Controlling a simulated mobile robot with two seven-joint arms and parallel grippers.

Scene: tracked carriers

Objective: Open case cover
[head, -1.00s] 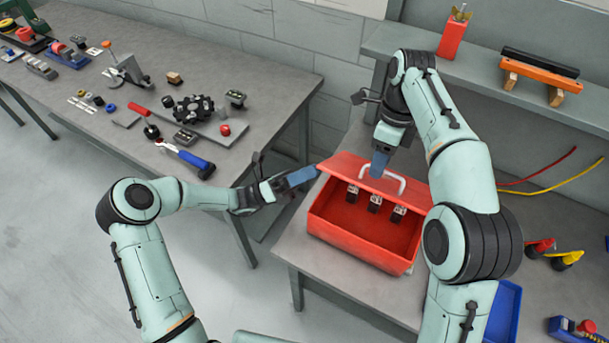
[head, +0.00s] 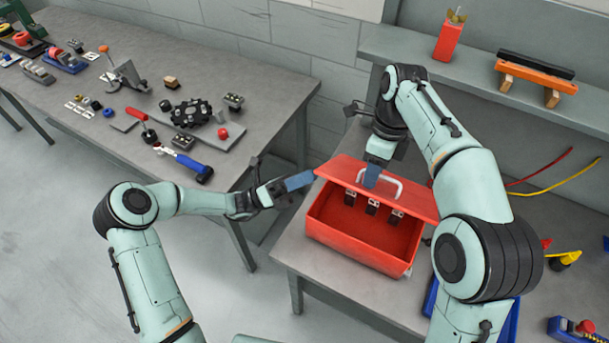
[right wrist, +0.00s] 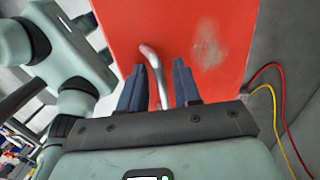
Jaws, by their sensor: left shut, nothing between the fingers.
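The red case (head: 350,243) stands on the right bench with its cover (head: 342,170) partly raised, so the red inside shows below the cover's front edge. Several dark latches (head: 372,207) sit along that edge. A pale handle (head: 395,186) is on top of the cover. My right gripper (head: 371,180) is at the handle; in the right wrist view its blue fingers (right wrist: 158,88) are apart, with the handle (right wrist: 151,62) between them, nearer the left finger. My left gripper (head: 312,175) is shut and empty, its tips beside the cover's left front corner; contact is unclear.
A shelf (head: 420,55) behind the case holds a red container (head: 449,40) and an orange block (head: 536,75) on supports. A blue tray (head: 507,325) lies partly behind my right arm. The left bench (head: 262,95) carries several tools, with a floor gap between benches.

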